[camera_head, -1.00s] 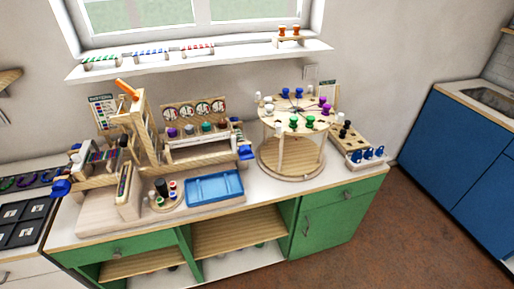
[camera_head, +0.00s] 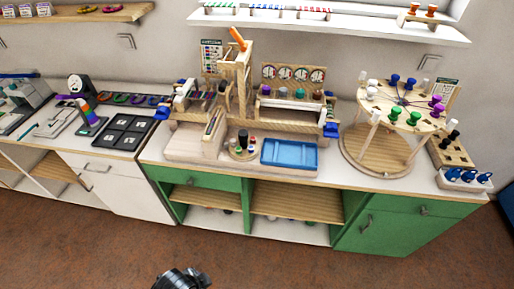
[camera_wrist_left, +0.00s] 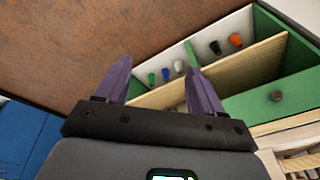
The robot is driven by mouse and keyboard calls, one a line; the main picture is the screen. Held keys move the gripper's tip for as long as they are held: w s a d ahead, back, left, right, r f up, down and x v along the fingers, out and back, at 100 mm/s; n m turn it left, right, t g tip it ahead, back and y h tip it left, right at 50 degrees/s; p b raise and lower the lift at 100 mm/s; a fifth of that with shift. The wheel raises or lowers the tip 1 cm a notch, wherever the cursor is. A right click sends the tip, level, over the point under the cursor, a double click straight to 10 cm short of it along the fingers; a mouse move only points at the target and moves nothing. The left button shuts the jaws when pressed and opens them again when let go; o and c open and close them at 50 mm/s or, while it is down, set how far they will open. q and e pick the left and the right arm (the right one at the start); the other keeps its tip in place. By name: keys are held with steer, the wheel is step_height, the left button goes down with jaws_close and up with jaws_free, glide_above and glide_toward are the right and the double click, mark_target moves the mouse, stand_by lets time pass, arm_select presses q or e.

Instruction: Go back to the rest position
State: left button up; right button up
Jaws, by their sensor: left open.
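My left gripper (camera_wrist_left: 158,85) shows in the left wrist view, with two purple fingers spread apart and nothing between them. Beyond the fingers is the open shelf part of the green cabinet (camera_wrist_left: 270,100), with a gap between. In the head view, a dark piece of my arm (camera_head: 182,278) shows at the bottom edge over the brown floor, clear of the cabinet; its fingertips cannot be made out. My right gripper is not in view.
The green cabinet (camera_head: 385,233) carries a wooden bead station with a blue tray (camera_head: 289,155) and a round peg stand (camera_head: 375,150). A white cabinet (camera_head: 110,185) stands left. Small coloured pegs (camera_wrist_left: 166,74) lie inside the shelf. The brown floor (camera_head: 90,250) in front is free.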

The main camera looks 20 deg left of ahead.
arm_select(q)
step_height(320, 180, up, 37)
steer(key=w+n+t+p, duration=0.1)
steer(key=n+p, duration=0.2)
steer(key=p, duration=3.1)
steer(key=shift+d+r+p, duration=0.15)
steer(key=shift+d+p, duration=0.05)
steer(key=shift+p, duration=0.15)
steer(key=shift+w, duration=0.1)
